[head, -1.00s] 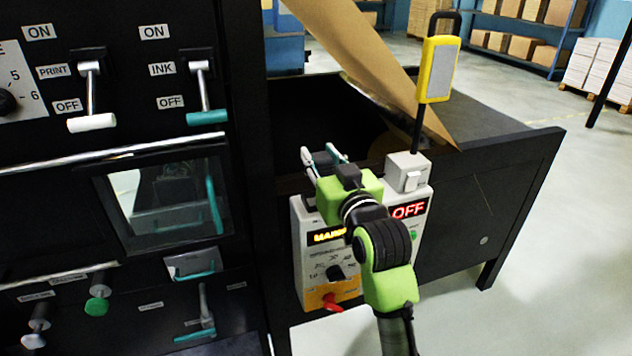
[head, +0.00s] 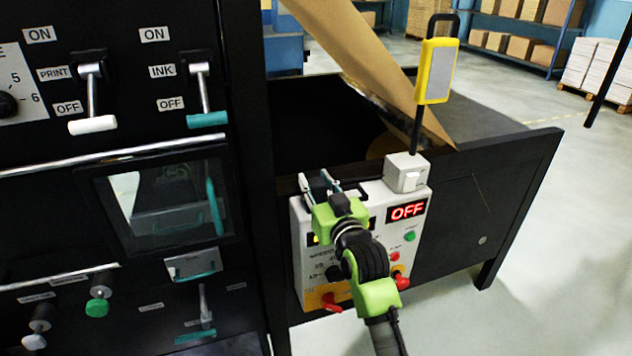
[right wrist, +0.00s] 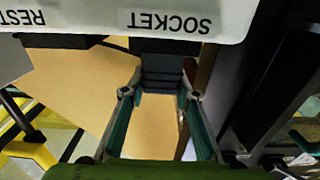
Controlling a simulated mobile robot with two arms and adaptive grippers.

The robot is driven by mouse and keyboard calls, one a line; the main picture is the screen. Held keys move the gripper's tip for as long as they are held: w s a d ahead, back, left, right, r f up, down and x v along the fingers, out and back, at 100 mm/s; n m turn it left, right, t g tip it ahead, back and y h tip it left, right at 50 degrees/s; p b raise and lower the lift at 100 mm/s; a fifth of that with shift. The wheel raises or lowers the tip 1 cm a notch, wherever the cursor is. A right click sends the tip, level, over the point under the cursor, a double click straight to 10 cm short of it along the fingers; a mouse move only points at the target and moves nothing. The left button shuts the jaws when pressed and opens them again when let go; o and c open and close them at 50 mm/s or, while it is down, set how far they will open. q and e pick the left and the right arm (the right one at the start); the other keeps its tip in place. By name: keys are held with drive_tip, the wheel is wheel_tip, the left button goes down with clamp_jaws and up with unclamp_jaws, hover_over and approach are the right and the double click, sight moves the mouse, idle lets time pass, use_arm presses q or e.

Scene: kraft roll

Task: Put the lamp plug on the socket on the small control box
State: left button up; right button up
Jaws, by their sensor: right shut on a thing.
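The small control box (head: 301,265) hangs on the dark machine frame, its pale panel facing me. My right gripper (head: 318,184) is at its upper left edge, pointing away from me. In the right wrist view its teal-padded fingers are shut on a dark ridged piece, which looks like the lamp plug (right wrist: 162,72). A label reading SOCKET (right wrist: 168,22) shows upside down on the box just above it. A dark strip lies between label and plug; whether they touch I cannot tell. The yellow lamp (head: 437,70) stands on a grey switch base (head: 407,174). My left gripper is not in view.
A machine with levers and a window (head: 168,200) stands close on the left. A brown paper sheet (head: 375,65) slopes behind the box.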

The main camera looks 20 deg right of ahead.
drive_tip(key=o, duration=1.1)
drive_tip(key=shift+f, duration=0.1)
